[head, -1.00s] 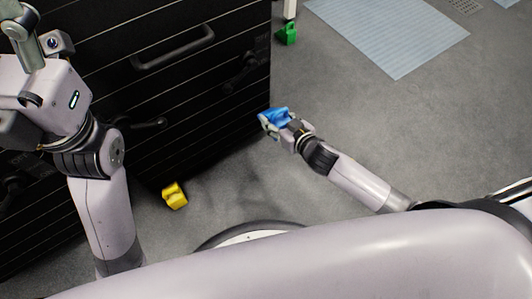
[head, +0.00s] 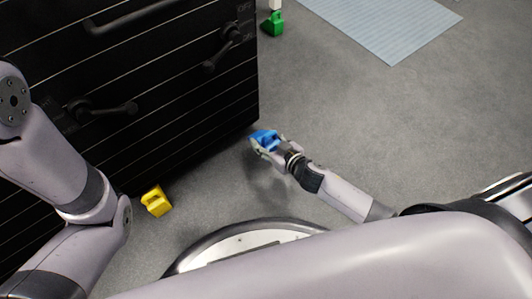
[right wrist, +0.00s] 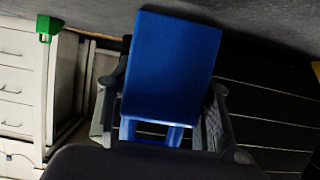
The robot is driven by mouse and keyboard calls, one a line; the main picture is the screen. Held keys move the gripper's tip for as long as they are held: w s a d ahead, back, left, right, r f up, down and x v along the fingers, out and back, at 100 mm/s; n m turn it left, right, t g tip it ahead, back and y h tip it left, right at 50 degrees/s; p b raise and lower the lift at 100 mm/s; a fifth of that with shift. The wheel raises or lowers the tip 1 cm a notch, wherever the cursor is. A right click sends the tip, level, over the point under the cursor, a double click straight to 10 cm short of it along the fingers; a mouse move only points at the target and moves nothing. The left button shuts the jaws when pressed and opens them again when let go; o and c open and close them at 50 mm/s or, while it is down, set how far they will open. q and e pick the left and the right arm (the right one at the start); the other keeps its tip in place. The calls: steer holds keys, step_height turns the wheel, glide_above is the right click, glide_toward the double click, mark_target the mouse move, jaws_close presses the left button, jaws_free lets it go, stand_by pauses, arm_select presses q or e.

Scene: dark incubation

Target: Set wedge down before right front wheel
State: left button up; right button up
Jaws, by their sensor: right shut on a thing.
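A blue wedge (head: 264,137) is held in my right gripper (head: 262,145), low beside the near right corner of the black cabinet. In the right wrist view the blue wedge (right wrist: 168,65) fills the middle, with dark gripper fingers on both sides of it. Whether it touches the floor I cannot tell. A yellow wedge (head: 156,201) lies on the floor by the cabinet's front. A green wedge (head: 273,23) stands at the back by a white post. No wheel of the cabinet shows. My left arm is at the left, its gripper out of view.
A pale blue mat (head: 385,25) lies on the floor at the back right. The grey floor right of the cabinet is clear.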

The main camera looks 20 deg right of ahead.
steer(key=shift+w+f+b, duration=0.1)
steer(key=shift+f+b, duration=1.65)
steer(key=shift+f, duration=0.55)
steer(key=shift+f, duration=0.1)
steer(key=shift+f, duration=0.15)
steer(key=o, duration=1.4)
steer(key=shift+c, duration=0.2)
